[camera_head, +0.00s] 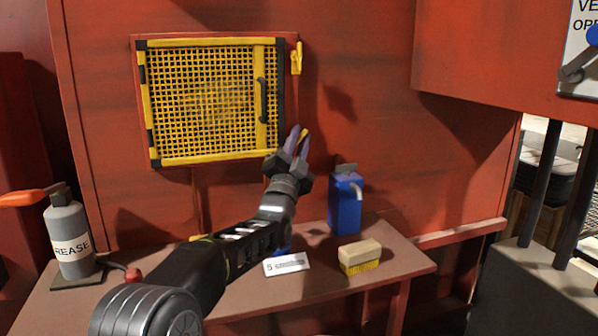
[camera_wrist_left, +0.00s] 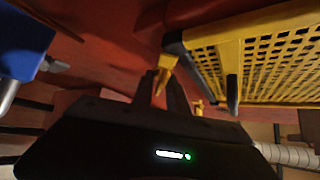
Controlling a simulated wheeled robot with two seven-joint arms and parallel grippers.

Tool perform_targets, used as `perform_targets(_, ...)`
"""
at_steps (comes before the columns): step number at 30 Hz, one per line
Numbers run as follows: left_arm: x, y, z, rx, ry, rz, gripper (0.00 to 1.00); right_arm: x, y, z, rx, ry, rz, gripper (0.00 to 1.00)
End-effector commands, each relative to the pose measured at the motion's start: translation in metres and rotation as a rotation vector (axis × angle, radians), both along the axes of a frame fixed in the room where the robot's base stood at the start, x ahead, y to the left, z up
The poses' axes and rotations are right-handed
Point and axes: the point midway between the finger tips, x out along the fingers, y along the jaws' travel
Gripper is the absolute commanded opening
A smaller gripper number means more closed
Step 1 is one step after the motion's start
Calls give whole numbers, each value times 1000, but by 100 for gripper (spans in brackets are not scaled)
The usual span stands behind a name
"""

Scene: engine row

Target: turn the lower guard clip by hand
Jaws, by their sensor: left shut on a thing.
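The yellow mesh guard (camera_head: 210,105) is shut in its red frame, with a black handle (camera_head: 262,100) on its right side. The upper yellow clip (camera_head: 296,58) stands upright beside the guard's top right corner. The lower yellow clip (camera_head: 304,134) is by the lower right corner, mostly hidden by my left gripper (camera_head: 298,138). In the left wrist view the lower clip (camera_wrist_left: 166,66) shows between the fingers of my left gripper (camera_wrist_left: 163,88), which are shut on it. The clip's exact angle is hard to tell. My right gripper is out of view.
My left arm reaches over the bench. A red box (camera_head: 480,60) juts out at upper right.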

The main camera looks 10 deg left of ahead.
Motion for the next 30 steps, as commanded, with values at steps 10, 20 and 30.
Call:
perform_targets(10, 1, 2, -3, -281, -177, 1, 0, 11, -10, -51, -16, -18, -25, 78)
perform_targets(20, 1, 2, 2, -509, -319, 1, 0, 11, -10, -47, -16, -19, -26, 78)
perform_targets(30, 1, 3, 1, -621, -389, 1, 0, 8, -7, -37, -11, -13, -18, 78)
